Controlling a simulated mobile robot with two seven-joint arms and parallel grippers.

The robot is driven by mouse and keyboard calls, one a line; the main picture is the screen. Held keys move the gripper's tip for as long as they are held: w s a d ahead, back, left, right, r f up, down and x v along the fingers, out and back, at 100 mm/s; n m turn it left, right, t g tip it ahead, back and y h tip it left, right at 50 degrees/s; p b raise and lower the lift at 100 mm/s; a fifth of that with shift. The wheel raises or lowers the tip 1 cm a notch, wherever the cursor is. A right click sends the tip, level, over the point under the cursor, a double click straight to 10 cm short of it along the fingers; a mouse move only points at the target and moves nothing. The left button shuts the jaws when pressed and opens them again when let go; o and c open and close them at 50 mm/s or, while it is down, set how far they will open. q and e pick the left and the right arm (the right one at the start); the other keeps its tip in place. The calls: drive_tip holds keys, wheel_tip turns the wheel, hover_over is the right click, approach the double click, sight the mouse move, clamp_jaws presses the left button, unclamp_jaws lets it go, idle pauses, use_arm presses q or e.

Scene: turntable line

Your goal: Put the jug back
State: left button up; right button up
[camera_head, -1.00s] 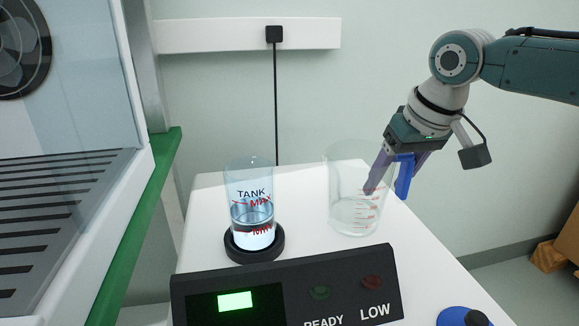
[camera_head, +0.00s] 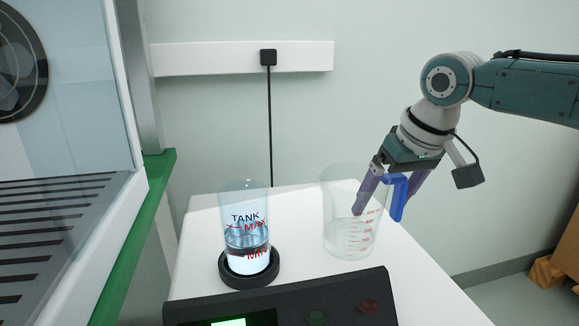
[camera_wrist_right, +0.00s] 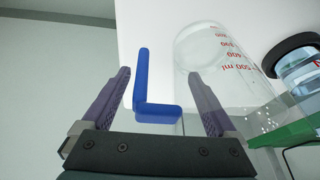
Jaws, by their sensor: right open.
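The jug (camera_head: 348,240) is a clear beaker with red graduation marks and a blue handle (camera_head: 398,198). It stands upright on the white table and looks empty. My right gripper (camera_head: 385,208) is open, with its purple fingers on either side of the handle. In the right wrist view the blue handle (camera_wrist_right: 143,85) lies between the two spread fingers, with gaps on both sides. The jug's clear wall (camera_wrist_right: 205,55) shows there behind the right-hand finger. My left gripper is not in view.
A clear tank (camera_head: 245,215) marked MAX and MIN, holding liquid, stands on a black round base (camera_head: 232,278) left of the jug. A black control panel (camera_head: 340,300) lies in front. A green-edged glass cabinet (camera_head: 140,220) is at the left. The table behind the jug is clear.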

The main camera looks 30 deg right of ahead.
drive_tip(key=p+v, duration=0.3)
drive_tip(key=v, duration=0.7)
drive_tip(key=shift+r, duration=0.2)
drive_tip(key=shift+s+r, duration=0.3)
drive_tip(key=shift+r, duration=0.3)
idle(0.4)
